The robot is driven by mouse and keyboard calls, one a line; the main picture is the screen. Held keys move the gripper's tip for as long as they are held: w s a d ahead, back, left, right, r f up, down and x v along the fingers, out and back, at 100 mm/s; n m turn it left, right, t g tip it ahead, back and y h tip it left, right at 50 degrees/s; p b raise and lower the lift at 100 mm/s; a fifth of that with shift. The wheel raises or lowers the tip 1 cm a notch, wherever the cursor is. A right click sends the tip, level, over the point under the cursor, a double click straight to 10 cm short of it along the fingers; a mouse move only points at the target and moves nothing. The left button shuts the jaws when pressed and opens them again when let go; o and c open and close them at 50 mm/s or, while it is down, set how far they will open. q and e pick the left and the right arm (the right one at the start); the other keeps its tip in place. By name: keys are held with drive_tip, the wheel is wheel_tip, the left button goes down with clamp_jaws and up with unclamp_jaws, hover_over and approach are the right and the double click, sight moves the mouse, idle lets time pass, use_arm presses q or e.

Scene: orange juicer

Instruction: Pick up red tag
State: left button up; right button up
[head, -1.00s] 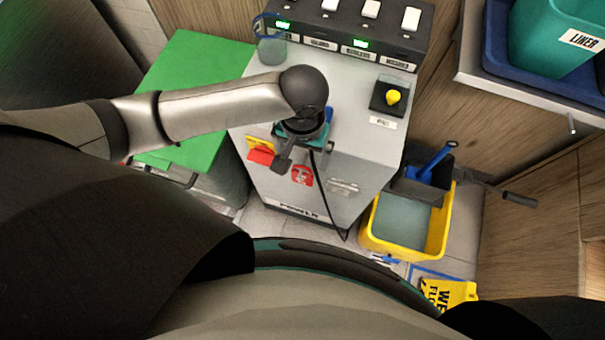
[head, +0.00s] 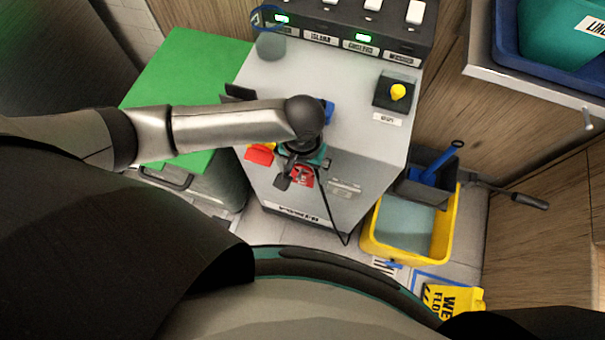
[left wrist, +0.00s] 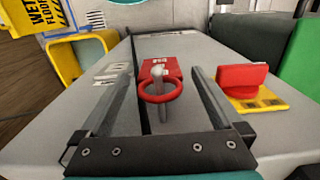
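The red tag (head: 303,177) with white print is on the front face of the grey machine. In the left wrist view the red tag (left wrist: 172,68) shows between and beyond my fingers, with a red ring (left wrist: 161,97) around a silver peg in front of it. My left gripper (left wrist: 162,73) is open, one finger on each side of the ring and peg, and seems to touch neither. In the head view my left gripper (head: 293,172) is over the machine's front and partly covers the tag. My right gripper is not in view.
A red piece on a yellow plate (left wrist: 262,101) sits close beside the right finger in the wrist view. The grey machine (head: 350,140) has a yellow knob (head: 398,92) on top. A black cable hangs down its front. A yellow bucket (head: 447,225) stands to the right.

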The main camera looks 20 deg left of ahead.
use_arm(q)
drive_tip(key=c, duration=1.3)
